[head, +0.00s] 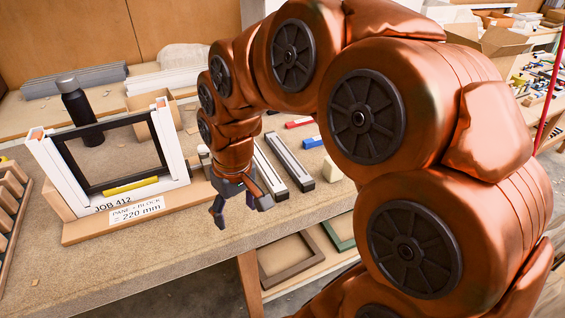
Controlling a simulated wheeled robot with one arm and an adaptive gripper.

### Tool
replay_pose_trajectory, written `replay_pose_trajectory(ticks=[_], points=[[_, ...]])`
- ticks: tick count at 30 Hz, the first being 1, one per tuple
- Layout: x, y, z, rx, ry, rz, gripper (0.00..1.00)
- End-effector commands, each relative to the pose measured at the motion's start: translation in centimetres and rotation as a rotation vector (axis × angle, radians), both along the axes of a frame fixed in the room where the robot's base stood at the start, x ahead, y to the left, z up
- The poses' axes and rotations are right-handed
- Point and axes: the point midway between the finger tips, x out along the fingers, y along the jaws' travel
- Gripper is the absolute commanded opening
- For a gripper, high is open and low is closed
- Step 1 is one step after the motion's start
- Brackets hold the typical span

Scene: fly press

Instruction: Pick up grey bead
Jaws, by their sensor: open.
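My gripper (241,205) is open and points down, left of the strips and nearer the bench's front edge. I see nothing between its fingers. A stack of long grey pieces (75,81) also lies at the back left; I cannot tell whether these are beads.
A white frame on a wooden stand (75,232), marked JOB 412, stands left of my gripper. A dark bottle (77,105) stands behind it. Red (299,123) and blue (312,142) blocks and a cream block (332,170) lie near the strips. The front left bench top is mostly clear.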

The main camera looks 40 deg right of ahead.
Motion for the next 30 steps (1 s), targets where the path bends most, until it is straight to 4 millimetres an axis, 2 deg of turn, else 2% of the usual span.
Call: replay_pose_trajectory(ticks=[1,3,5,9,15,18,22,30], points=[[2.1,-1.8,-0.6,0.003,-0.03,-0.023,0.71],[4.5,-4.3,-0.8,0.004,-0.072,-0.045,0.71],[6.4,-6.9,-1.1,0.001,-0.109,-0.071,0.71],[10.0,-13.7,-2.0,-0.016,-0.194,-0.141,0.71],[12.1,-23.4,-3.6,-0.058,-0.281,-0.244,0.71],[12.2,-26.8,-4.2,-0.079,-0.305,-0.279,0.71],[12.1,-29.3,-4.6,-0.096,-0.322,-0.306,0.71],[12.8,-30.1,-6.3,-0.099,-0.325,-0.31,0.71]])
